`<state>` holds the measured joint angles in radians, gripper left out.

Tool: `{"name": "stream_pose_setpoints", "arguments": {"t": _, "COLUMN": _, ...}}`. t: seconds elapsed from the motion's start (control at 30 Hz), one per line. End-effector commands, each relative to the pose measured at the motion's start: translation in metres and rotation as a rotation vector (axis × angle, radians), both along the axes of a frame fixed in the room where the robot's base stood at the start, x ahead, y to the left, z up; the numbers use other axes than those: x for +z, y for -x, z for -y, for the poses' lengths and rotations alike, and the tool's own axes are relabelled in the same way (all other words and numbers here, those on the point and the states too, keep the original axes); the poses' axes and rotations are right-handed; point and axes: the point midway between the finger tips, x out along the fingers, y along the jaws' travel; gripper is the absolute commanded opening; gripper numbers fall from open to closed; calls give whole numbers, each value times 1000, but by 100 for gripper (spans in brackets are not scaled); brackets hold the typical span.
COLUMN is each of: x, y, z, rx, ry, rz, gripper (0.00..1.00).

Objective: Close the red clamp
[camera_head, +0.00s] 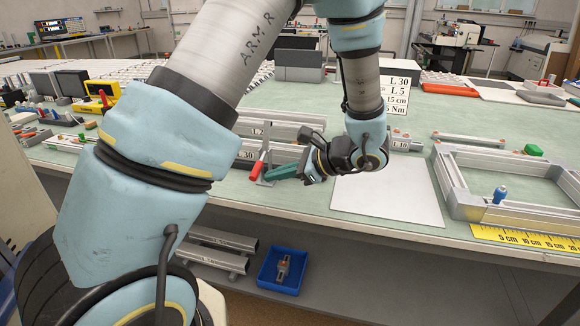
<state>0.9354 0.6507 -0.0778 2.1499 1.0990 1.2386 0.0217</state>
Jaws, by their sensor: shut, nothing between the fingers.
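A clamp with a red handle (256,169) and a grey metal bar stands near the front edge of the green bench (300,204), left of my wrist. The red handle is tilted. My gripper (272,177) points left from the wrist, its dark green fingers shut and empty. The fingertips lie close to the right side of the clamp in the picture. I cannot tell whether they touch it. Part of the clamp's lower end is hard to make out.
A pale board (388,196) lies right of the gripper. An aluminium frame (456,192) with a blue-topped piece (500,194) stands further right. Aluminium profiles (262,131) lie behind the clamp. A blue bin (266,277) sits on the lower shelf. A yellow ruler (520,238) runs along the front edge.

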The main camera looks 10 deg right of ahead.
Motion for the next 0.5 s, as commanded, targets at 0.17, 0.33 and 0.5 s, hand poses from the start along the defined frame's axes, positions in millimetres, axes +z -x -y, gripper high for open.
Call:
{"name": "stream_pose_setpoints", "arguments": {"t": 0.17, "x": -9, "y": -10, "z": -14, "rx": 1, "ry": -2, "rz": 0, "gripper": 0}}
{"name": "stream_pose_setpoints", "arguments": {"t": 0.33, "x": -13, "y": -13, "z": -18, "rx": 1, "ry": -1, "rz": -1, "gripper": 0}}
{"name": "stream_pose_setpoints", "arguments": {"t": 0.5, "x": -13, "y": -13, "z": -18, "rx": 0, "ry": 0, "rz": 0, "gripper": 0}}
